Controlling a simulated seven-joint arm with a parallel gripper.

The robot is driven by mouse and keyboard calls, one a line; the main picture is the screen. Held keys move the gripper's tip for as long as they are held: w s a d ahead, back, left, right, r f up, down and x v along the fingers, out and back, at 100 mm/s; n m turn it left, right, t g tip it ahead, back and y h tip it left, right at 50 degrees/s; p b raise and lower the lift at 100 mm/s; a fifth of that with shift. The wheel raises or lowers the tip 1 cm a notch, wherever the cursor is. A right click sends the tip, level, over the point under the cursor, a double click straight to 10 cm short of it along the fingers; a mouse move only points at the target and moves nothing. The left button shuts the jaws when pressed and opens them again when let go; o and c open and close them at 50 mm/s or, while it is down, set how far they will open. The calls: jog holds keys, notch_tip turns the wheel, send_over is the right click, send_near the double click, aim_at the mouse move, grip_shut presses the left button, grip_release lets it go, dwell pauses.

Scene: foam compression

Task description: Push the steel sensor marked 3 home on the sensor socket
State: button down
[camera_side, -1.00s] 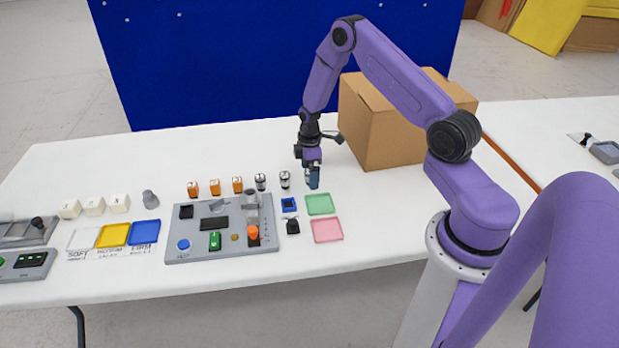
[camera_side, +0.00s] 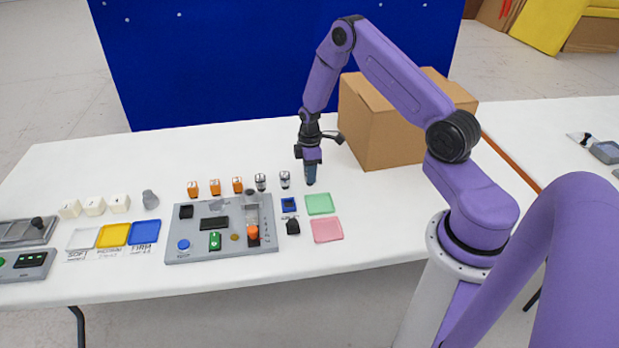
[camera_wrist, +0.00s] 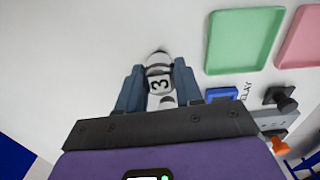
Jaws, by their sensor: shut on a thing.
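The steel sensor marked 3 (camera_wrist: 160,84) is between my two fingers in the wrist view, its number facing the camera. My gripper (camera_wrist: 157,88) is shut on it; in the side view my gripper (camera_side: 311,183) is low over the white table, right of the row of parts, and its fingers hide the sensor. Two similar steel sensors (camera_side: 260,182) (camera_side: 284,179) stand to the left. A grey panel (camera_side: 180,254) with several fittings lies nearer the front. I cannot tell which fitting is the sensor socket.
Orange cubes (camera_side: 214,187) stand behind the panel. A blue relay part (camera_side: 289,204), a black part (camera_side: 293,227), a green tray (camera_side: 320,204) and a pink tray (camera_side: 328,230) lie right of the panel. A cardboard box (camera_side: 385,125) stands behind right of my gripper.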

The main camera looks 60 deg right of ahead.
jog(key=shift+r, duration=0.15)
jog(key=shift+r, duration=2.3)
jog(key=shift+w+a, duration=0.1)
jog(key=w+a+r, duration=0.4)
jog(key=a, duration=0.5)
jog(key=w+a+r, duration=0.3)
jog(key=a+r, duration=0.2)
jog(key=a, duration=0.4)
jog(key=shift+m, duration=0.4)
jog(key=shift+w+a+f, duration=0.1)
jog(key=shift+f, duration=1.5)
jog(key=shift+a+f, duration=0.1)
jog(key=shift+f, duration=1.5)
jog(key=shift+f, duration=1.3)
jog(key=c, duration=0.7)
grip_release()
